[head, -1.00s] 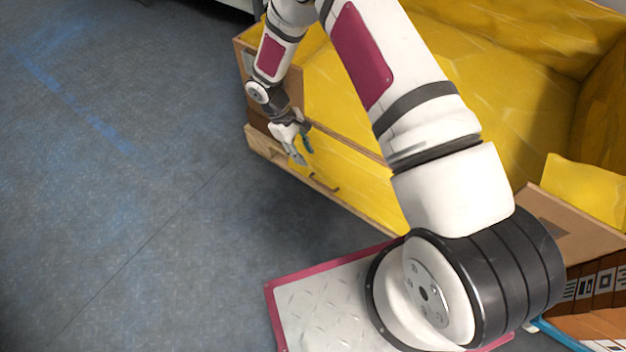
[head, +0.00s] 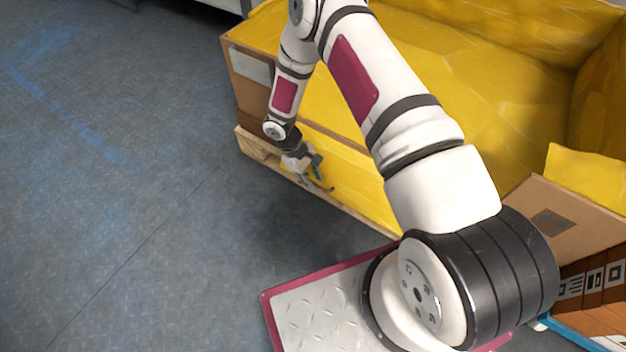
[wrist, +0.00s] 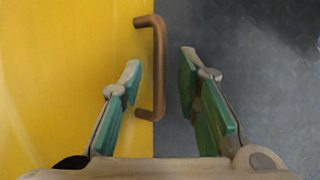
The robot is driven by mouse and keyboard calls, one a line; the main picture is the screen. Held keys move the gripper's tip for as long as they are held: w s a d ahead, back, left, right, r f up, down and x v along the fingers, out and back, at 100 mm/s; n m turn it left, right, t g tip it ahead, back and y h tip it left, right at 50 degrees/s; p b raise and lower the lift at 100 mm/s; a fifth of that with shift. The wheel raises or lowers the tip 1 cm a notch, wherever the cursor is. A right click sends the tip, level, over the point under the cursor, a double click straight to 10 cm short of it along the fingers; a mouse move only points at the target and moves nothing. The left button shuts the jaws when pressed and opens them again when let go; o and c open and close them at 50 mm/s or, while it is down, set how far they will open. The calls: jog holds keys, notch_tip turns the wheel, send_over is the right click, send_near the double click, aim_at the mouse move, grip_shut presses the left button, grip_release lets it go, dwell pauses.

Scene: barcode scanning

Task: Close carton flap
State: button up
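The large carton (head: 252,97) is open and lined in yellow. Its yellow flap (head: 365,190) hangs down along the near side, with a small brown handle (head: 324,189) near its lower edge. My gripper (head: 313,173) is at the handle. In the wrist view the flap (wrist: 60,75) fills the left side, and the handle (wrist: 160,50) stands between the two green-padded fingers of my gripper (wrist: 161,64). The fingers are open, one on each side of the handle, with a visible gap to the right finger. Whether the left finger touches the handle or flap is unclear.
The carton stands on a wooden pallet (head: 257,147). My upper arm covers part of the carton. At the right are a tilted cardboard panel (head: 575,222) and brown boxes with barcode labels (head: 592,285). The grey floor (head: 120,200) at left is clear.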

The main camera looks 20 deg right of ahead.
grip_shut()
